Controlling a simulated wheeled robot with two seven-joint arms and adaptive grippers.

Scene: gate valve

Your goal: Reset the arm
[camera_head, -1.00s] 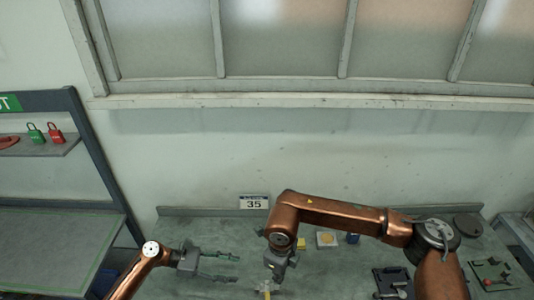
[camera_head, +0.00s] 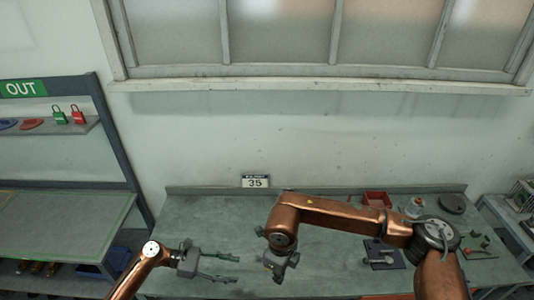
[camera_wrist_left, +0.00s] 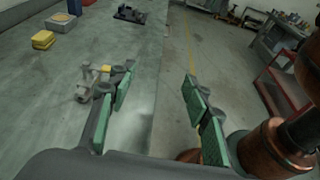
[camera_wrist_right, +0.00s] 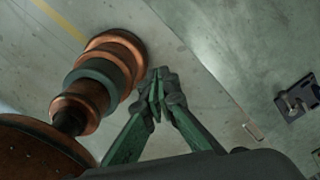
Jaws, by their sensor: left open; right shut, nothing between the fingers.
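My left gripper (camera_head: 212,268) is open and empty above the left front part of the grey-green workbench (camera_head: 190,225). Its spread green-padded fingers also show in the left wrist view (camera_wrist_left: 160,100). My right gripper (camera_head: 277,272) hangs down from the copper right arm, over the middle of the bench. In the right wrist view (camera_wrist_right: 157,95) its green fingers are closed together with nothing between them. A small metal valve-like part (camera_wrist_left: 92,82) lies on the bench beside the left gripper's fingers in the left wrist view. My right arm hides part of the bench.
A dark fixture (camera_head: 383,254) sits on the bench at right, near a red tray (camera_head: 376,199) and a round dark disc (camera_head: 452,203). A yellow block (camera_wrist_left: 43,40) shows in the left wrist view. A shelf marked OUT (camera_head: 24,88) holds padlocks at left.

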